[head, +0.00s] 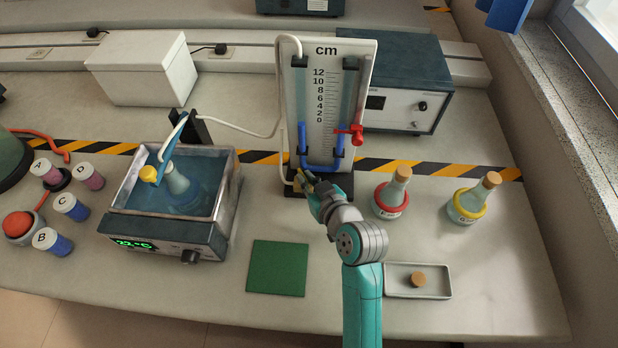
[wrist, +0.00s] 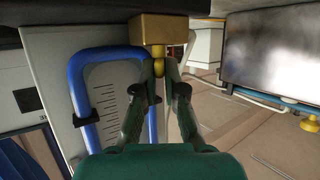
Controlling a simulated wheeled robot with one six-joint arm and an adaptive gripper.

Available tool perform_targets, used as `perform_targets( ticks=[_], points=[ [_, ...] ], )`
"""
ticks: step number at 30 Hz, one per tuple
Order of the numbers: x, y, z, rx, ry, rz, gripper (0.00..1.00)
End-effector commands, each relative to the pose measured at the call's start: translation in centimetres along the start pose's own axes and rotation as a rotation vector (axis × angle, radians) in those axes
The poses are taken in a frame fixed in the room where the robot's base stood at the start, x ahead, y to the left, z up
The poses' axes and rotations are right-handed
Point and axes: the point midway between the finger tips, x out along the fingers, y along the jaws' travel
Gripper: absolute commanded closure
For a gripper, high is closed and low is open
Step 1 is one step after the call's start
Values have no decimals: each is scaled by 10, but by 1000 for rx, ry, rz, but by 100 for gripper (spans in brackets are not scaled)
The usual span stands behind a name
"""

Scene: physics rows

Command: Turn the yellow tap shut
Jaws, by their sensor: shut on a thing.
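The yellow tap (wrist: 158,52) sits under a brass block (wrist: 158,28) at the top of the wrist view. My gripper (wrist: 160,68) has its two green fingertips closed around the tap's yellow handle, one on each side. In the head view my gripper (head: 308,186) reaches to the foot of the manometer board (head: 334,55), at its left side. There the tap is mostly hidden by the gripper. The exact angle of the handle is hard to tell.
A blue U-tube (head: 320,168) and a red tap (head: 352,132) are on the board close to my gripper. A water bath (head: 228,205) with a flask stands left. Two stoppered flasks, one red-ringed (head: 390,200), stand right. A green mat (head: 277,268) lies in front.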

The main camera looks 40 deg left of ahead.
Motion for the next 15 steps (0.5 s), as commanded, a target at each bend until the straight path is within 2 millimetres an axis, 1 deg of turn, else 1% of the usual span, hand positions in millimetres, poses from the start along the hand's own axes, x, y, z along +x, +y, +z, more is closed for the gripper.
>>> perform_targets(
  ticks=[3,15],
  points=[
    [0,-5,0,32,-1,80,100],
    [2,-11,-1,140,-1,344,100]
  ],
)
